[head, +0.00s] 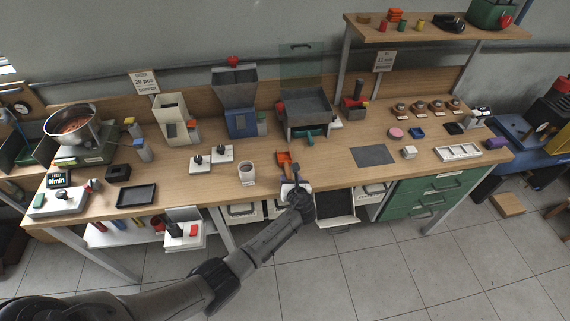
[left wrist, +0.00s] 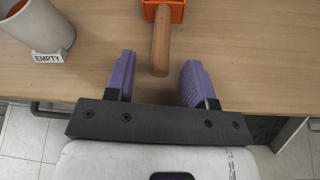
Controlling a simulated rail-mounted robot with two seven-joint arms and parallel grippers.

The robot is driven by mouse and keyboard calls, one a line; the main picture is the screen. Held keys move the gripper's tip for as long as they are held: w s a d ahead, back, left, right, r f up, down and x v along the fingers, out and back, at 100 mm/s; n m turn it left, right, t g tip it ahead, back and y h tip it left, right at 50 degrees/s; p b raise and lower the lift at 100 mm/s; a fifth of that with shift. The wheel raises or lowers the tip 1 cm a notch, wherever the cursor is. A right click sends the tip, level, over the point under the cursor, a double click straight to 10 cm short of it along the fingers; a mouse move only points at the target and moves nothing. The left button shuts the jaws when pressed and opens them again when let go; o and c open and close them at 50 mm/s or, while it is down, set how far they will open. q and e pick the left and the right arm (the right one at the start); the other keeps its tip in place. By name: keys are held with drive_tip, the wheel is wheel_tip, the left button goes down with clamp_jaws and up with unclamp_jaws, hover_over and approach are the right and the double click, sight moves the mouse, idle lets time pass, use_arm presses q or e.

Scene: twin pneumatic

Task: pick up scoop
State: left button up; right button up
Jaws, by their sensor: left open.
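The scoop has an orange head (head: 283,160) and a wooden handle, and lies on the workbench near its front edge. In the left wrist view the handle (left wrist: 161,42) points toward me, with the orange head (left wrist: 164,8) at the top edge, partly cut off. My left gripper (left wrist: 160,66) is open, with one purple finger on each side of the handle's near end and gaps on both sides. In the head view my left gripper (head: 294,176) is at the bench's front edge, just before the scoop. My right gripper is not in view.
A cup (head: 247,172) stands left of the scoop; in the left wrist view the cup (left wrist: 40,22) has an "EMPTY" tag (left wrist: 48,58). A grey dispenser (head: 305,106) stands behind the scoop. A dark mat (head: 373,155) lies to the right. An open drawer (head: 335,207) is below the bench edge.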

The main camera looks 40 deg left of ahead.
use_arm(q)
drive_tip(key=shift+w+a+f, duration=0.1)
drive_tip(key=shift+a, duration=0.05)
clamp_jaws()
idle(0.4)
